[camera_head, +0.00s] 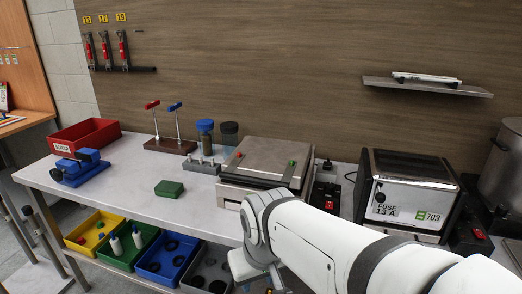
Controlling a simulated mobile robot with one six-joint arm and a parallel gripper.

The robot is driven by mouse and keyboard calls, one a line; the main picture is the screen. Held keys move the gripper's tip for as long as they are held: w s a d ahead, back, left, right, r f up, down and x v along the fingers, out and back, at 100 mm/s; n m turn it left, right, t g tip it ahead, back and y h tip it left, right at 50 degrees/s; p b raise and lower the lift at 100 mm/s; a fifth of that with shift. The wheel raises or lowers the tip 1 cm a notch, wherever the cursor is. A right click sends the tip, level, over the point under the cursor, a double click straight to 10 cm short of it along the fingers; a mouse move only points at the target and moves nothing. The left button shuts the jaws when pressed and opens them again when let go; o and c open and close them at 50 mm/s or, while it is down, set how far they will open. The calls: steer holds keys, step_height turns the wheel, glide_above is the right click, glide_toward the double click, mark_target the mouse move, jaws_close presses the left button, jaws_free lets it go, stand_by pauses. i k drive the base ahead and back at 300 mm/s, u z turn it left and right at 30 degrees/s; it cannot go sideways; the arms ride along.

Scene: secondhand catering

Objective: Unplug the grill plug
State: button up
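A low, flat-lidded metal appliance (268,160), which looks like the grill, stands on the bench at the middle, with a red and a green mark on its lid. Just right of it is a dark socket block (326,192) with a red switch. A small black plug-like piece (327,165) stands at its back end; I cannot tell which cable it belongs to. My white arm reaches in from the lower right. My gripper (262,275) is at the bottom middle, in front of the bench edge and apart from the plug. Its fingers are mostly hidden behind the arm.
A black and steel appliance (405,190) labelled "FUSE 13 A" and "703" stands right of the socket block. Another red switch (478,234) is at the far right. A red bin (86,137), a blue vise (80,168) and a green block (169,188) are on the left.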

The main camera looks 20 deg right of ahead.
mark_target(327, 165)
steer(key=z, duration=0.2)
steer(key=i, duration=0.75)
steer(key=z, duration=0.5)
steer(key=k, duration=0.95)
steer(key=z, duration=0.15)
steer(key=i, duration=0.95)
steer(key=u, duration=0.05)
